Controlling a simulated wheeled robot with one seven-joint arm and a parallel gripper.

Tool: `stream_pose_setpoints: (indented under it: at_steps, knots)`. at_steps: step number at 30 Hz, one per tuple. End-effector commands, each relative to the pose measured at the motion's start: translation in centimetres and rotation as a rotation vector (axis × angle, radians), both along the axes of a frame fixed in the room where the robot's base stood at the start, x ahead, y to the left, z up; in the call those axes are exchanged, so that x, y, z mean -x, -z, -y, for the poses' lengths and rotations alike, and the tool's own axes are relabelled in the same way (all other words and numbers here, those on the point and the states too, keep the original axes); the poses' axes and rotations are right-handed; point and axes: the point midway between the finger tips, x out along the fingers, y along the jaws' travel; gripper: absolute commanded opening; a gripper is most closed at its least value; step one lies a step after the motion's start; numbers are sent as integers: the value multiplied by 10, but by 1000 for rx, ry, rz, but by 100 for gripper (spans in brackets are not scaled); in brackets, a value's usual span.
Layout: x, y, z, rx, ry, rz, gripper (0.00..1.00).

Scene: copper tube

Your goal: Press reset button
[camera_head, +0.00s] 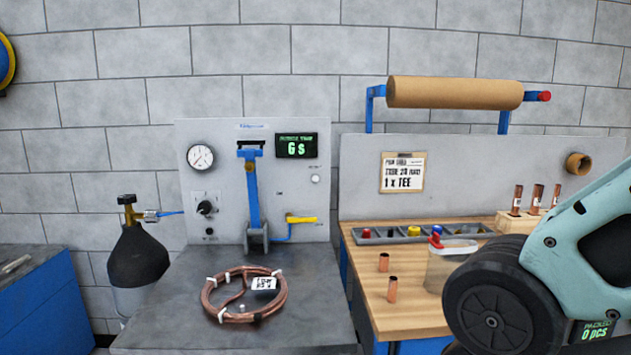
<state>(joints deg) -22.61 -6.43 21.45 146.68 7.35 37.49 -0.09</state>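A grey upright panel (265,205) stands at the back of the left bench. A small pale round button (315,179) sits on its right side, below a dark display (296,145) with green text that seems to read "6 s". A black knob (206,208) and a small dark round part (210,231) are on its left side. The labels are too small to tell which is the reset button. My arm fills the lower right. My gripper is not in view, and nothing of mine touches the panel.
A coiled copper tube (243,294) lies on the grey bench (170,325). A blue lever (252,195) and a yellow-handled valve (300,219) stick out from the panel. A dark gas cylinder (138,258) stands left. The wooden bench (420,312) holds copper pieces and a clear container (449,262).

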Motion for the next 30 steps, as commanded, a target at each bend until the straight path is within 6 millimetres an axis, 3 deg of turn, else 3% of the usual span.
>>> stream_pose_setpoints:
  at_steps: [1,3,30]
  knots:
    - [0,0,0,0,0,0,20]
    - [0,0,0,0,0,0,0]
    - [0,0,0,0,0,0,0]
